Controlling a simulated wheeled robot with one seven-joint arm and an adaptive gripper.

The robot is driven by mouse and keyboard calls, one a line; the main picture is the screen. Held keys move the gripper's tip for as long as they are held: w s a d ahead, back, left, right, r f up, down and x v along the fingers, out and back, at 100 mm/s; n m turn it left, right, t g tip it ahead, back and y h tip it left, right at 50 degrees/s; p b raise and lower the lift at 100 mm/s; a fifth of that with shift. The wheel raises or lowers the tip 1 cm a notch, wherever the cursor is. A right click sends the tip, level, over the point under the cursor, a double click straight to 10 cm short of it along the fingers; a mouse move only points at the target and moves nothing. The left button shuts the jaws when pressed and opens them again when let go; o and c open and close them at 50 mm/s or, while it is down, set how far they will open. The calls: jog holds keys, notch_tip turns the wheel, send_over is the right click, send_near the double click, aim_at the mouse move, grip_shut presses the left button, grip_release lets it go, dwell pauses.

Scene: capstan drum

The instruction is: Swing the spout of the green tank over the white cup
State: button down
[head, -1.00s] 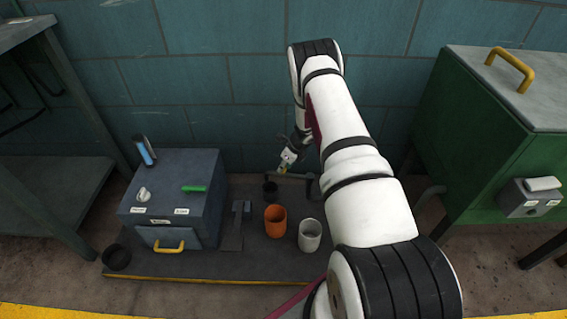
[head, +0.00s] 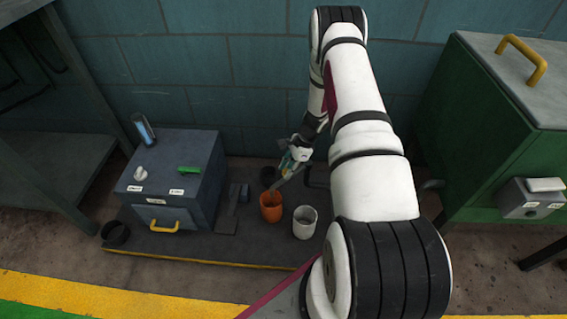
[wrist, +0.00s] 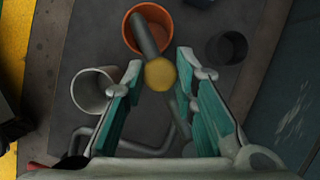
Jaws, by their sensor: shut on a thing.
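The spout (wrist: 146,38) is a dark grey pipe with a yellow knob (wrist: 160,73). My gripper (wrist: 160,84) is shut on the knob, which sits between the teal finger pads. The spout's free end lies over the orange cup (head: 270,208); it shows at the top of the wrist view (wrist: 167,28). In the head view my gripper (head: 292,165) is just behind that cup. The white cup (head: 304,224) stands empty to the right, and left of my fingers in the wrist view (wrist: 88,90). The green tank (head: 478,135) is at the right; my arm hides part of its piping.
A blue-grey box (head: 172,180) with a yellow handle is at left on the dark platform (head: 200,247). A wall closes the back.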

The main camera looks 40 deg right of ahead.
jog(key=s+d+n+g, duration=0.3)
jog(key=s+n, duration=0.4)
jog(key=n, duration=0.2)
jog(key=shift+s+d+g+b, duration=0.25)
jog(key=shift+s+g+b, duration=0.05)
jog(key=shift+b, duration=0.15)
jog(key=c, duration=1.3)
grip_release()
jog(key=shift+d+r, duration=0.1)
jog(key=v, duration=1.1)
jog(key=shift+d+r, duration=0.1)
jog(key=shift+r, duration=0.25)
